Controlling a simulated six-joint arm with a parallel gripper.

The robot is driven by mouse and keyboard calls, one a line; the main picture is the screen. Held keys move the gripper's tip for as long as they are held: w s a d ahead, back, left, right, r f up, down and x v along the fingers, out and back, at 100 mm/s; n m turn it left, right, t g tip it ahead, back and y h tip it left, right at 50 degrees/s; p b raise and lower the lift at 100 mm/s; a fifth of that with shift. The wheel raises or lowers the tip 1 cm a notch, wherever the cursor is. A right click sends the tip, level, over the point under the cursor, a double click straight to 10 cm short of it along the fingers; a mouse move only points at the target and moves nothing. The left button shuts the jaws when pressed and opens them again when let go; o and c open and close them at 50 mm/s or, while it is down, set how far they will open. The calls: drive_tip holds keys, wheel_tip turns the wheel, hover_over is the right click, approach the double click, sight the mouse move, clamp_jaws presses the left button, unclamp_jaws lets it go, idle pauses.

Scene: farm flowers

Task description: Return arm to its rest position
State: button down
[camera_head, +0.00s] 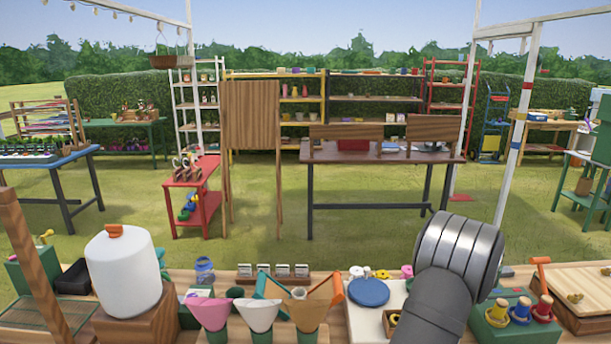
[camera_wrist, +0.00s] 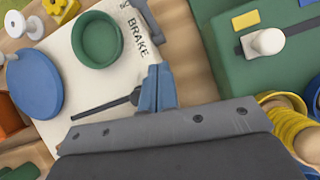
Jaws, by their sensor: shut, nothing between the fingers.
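My gripper (camera_wrist: 157,88) shows in the wrist view. Its grey housing fills the bottom, and its blue-grey fingers rise from the middle. They are shut with nothing between them. Below them lies a white board (camera_wrist: 62,130) printed with the word BRAKE, with a green round dish (camera_wrist: 99,40) on it. I cannot tell whether the fingers touch anything. In the head view my arm stands over the front bench at right of centre, and the gripper itself is hidden.
A blue disc (camera_head: 368,292) sits left of my arm; it also shows in the wrist view (camera_wrist: 35,82). A green box (camera_head: 500,325), spools (camera_head: 521,308) and a wooden tray (camera_head: 585,285) crowd the right. Cone wraps (camera_head: 258,312) and a white dispenser (camera_head: 125,270) stand left. Space above the bench is open.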

drive_tip(key=shift+s+f+t, duration=0.8)
drive_tip(key=shift+s+t, duration=0.15)
drive_tip(key=shift+t, duration=0.25)
